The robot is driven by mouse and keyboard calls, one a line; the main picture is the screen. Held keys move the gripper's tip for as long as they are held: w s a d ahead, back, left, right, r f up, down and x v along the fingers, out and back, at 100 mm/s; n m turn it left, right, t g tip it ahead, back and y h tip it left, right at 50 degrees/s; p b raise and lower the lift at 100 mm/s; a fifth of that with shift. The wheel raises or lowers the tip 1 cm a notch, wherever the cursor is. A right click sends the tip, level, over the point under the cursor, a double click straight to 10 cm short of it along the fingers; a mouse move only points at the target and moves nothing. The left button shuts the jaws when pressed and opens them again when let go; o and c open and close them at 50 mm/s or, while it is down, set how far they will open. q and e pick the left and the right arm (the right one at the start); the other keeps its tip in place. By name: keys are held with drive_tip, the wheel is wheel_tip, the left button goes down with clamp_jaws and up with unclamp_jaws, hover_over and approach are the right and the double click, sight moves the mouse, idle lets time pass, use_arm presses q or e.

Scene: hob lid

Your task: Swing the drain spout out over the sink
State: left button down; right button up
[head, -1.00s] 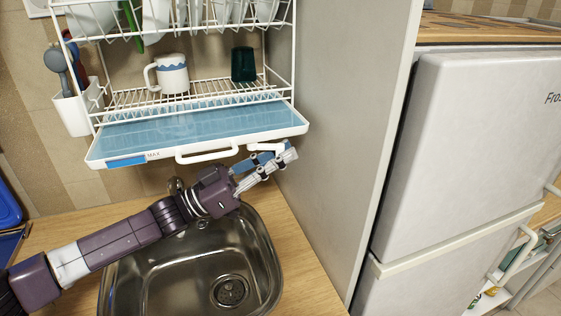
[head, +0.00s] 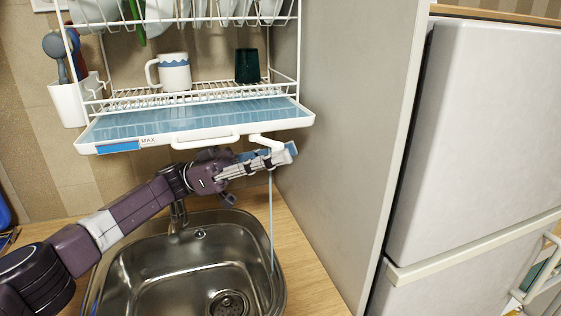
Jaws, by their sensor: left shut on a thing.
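The white drain spout (head: 262,140) sticks out under the front right of the drip tray (head: 180,146) of the dish rack. My left gripper (head: 284,154) is shut on the spout near its outer end, and the fingers hide part of it. A thin pale-blue stream of water (head: 271,215) falls from the spout. It comes down at the right side of the steel sink (head: 170,285), inside or close to its right rim. The tray holds blue water. My right gripper is not in view.
A grey side panel (head: 335,120) stands close to the right of my left gripper, with a white fridge (head: 480,130) beyond it. The tap (head: 178,214) stands behind the sink, below my left arm. A mug (head: 174,72) and a dark green cup (head: 247,65) stand on the rack.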

use_arm(q)
drive_tip(key=shift+a, duration=0.1)
idle(0.3)
drive_tip(key=c, duration=1.8)
unclamp_jaws()
drive_tip(key=shift+a+r, duration=0.1)
drive_tip(key=shift+c, duration=0.2)
drive_tip(key=v, duration=0.7)
drive_tip(key=shift+a, duration=0.2)
